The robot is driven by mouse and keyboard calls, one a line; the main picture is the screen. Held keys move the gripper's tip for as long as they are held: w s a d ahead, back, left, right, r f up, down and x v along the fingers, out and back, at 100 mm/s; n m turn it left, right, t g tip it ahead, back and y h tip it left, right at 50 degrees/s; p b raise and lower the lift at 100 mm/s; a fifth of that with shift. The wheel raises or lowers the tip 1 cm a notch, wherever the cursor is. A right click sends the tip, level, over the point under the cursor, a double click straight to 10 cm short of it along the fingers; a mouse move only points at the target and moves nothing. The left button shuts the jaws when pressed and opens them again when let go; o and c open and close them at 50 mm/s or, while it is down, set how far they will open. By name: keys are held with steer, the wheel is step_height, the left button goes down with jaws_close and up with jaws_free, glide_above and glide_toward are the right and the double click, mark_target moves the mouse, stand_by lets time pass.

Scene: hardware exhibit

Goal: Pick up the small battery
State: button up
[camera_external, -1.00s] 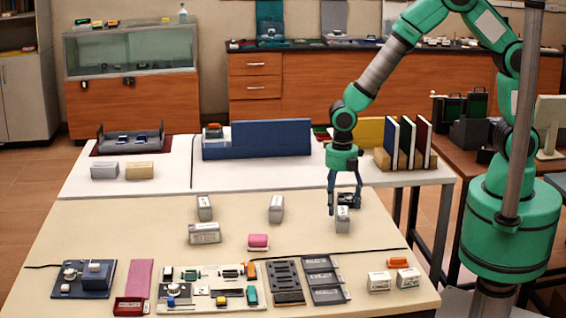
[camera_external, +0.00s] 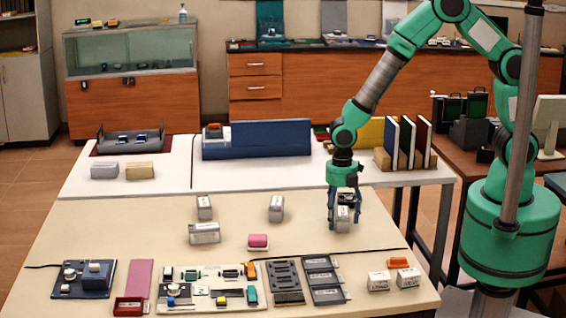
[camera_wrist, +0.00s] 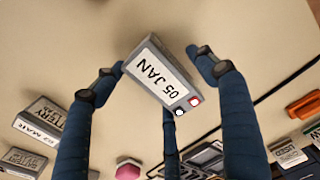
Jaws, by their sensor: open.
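A small grey battery (camera_external: 342,220) stands at the right of the beige table. In the wrist view this battery (camera_wrist: 160,78) has a white label reading "05 JAN" and a red and a dark terminal at one end. My gripper (camera_external: 342,208) is lowered over it with the fingers around it. In the wrist view my open gripper (camera_wrist: 160,68) has fingers on both sides of the battery, with gaps between. Other grey batteries stand to the left, one at the back left (camera_external: 204,207), one in the middle (camera_external: 276,208) and a wider one (camera_external: 204,233).
A pink block (camera_external: 258,242) lies left of my gripper. Electronic boards and trays (camera_external: 210,288) line the front. Two white boxes (camera_external: 379,282) and an orange piece (camera_external: 397,262) are at the front right. Upright binders (camera_external: 405,143) stand behind. The table between the batteries is bare.

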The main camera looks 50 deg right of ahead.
mark_target(339, 212)
stand_by(0.5)
jaws_close()
steer(key=shift+r, duration=0.25)
steer(key=shift+w+r+p, duration=0.1)
steer(key=shift+r+p, duration=0.2)
steer(key=shift+r, duration=0.2)
step_height(339, 212, up, 2)
steer(key=shift+a+r+p, duration=0.1)
steer(key=shift+p, duration=0.35)
steer(key=s+d+p, duration=0.1)
steer(key=s+d, duration=0.2)
steer(key=s, duration=0.1)
steer(key=s+d+r, duration=0.1)
steer(key=s+d, duration=0.2)
steer(key=s, duration=0.2)
steer(key=s+d+p, duration=0.1)
steer(key=s+d, duration=0.2)
steer(key=s, duration=0.1)
steer(key=shift+s+d+r+p, duration=0.15)
steer(key=shift+r+p, duration=0.05)
steer(key=shift+p, duration=0.15)
